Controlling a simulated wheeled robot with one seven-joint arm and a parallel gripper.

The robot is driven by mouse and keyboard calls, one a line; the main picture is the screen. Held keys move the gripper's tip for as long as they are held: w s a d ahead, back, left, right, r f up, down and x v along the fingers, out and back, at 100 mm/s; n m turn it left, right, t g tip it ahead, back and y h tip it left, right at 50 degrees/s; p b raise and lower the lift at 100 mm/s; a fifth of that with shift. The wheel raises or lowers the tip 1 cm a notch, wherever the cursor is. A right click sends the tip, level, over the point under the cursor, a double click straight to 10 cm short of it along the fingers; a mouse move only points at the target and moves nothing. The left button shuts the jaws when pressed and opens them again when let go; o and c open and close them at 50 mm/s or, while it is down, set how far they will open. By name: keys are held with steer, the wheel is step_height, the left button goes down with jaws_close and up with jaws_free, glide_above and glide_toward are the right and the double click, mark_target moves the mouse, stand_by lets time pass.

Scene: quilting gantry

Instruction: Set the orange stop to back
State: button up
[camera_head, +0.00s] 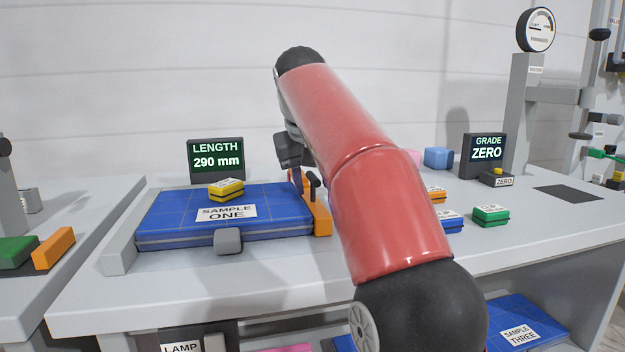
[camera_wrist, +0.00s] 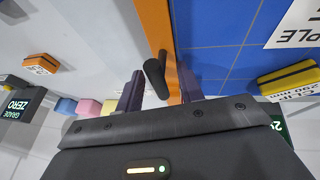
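The orange stop (camera_head: 321,217) is a long bar along the right end of the blue sample pad (camera_head: 168,212) labelled SAMPLE ONE. A black knob (camera_head: 313,183) stands up from it. In the wrist view the orange stop (camera_wrist: 155,28) runs beside the blue pad (camera_wrist: 215,65). My gripper (camera_wrist: 160,80) is open, with the black knob (camera_wrist: 155,72) between its two dark fingers and a gap visible on each side. In the head view my red arm comes from the right and partly hides my gripper (camera_head: 297,176), which is at the knob. The length display (camera_head: 216,160) reads 290 mm.
A yellow clip (camera_head: 226,190) lies on the pad, and a grey block (camera_head: 228,241) is at its front edge. Right of my arm are a blue clip (camera_head: 449,220), a green clip (camera_head: 491,215) and the grade display (camera_head: 484,155) reading ZERO. The front of the bench is clear.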

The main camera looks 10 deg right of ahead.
steer(key=shift+f, duration=0.15)
steer(key=shift+c, duration=0.4)
jaws_close()
